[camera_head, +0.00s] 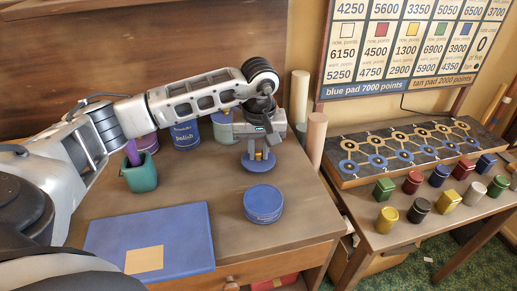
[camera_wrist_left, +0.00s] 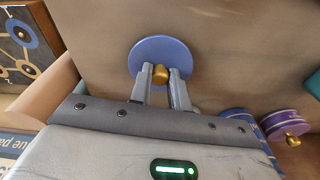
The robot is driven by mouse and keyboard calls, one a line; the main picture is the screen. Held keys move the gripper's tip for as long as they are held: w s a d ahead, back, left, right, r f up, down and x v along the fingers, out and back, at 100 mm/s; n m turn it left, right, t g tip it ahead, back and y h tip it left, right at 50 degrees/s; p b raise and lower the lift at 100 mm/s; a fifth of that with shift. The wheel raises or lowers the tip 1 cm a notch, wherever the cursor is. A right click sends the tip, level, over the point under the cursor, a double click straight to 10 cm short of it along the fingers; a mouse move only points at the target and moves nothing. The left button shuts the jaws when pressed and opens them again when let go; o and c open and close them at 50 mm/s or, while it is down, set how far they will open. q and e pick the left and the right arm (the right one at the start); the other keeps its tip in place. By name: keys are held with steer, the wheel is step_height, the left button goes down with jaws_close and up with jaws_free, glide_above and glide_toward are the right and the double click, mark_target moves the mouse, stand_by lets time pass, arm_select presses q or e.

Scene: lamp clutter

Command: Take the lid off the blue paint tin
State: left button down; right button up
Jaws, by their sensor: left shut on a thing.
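My left gripper (camera_head: 257,152) is shut on the brass knob of a round blue lid (camera_head: 258,166). In the left wrist view the lid (camera_wrist_left: 148,52) lies beyond the fingertips (camera_wrist_left: 161,80), with the knob (camera_wrist_left: 161,73) between them. The lid is apart from any tin. A round blue tin (camera_head: 263,207) without a knob on top stands on the table just in front of the lid, below it in the head view. Whether the lid hangs clear of the table or touches it is hard to tell. My right gripper is not in view.
A blue pad (camera_head: 110,239) with a tan square lies front left. A teal cup (camera_head: 141,178), a purple tin (camera_head: 148,143), a labelled blue tin (camera_head: 184,135) and a pale green tin (camera_head: 222,130) stand behind. Upright cylinders (camera_head: 316,140) stand right of the gripper. A second table holds small coloured pots.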

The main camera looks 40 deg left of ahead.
arm_select(q)
steer(key=shift+f+b, duration=0.55)
steer(key=shift+f, duration=0.15)
stand_by(0.5)
steer(key=c, duration=1.5)
jaws_free()
steer(key=shift+r, duration=0.1)
steer(key=shift+r+p, duration=2)
steer(key=shift+r, duration=0.95)
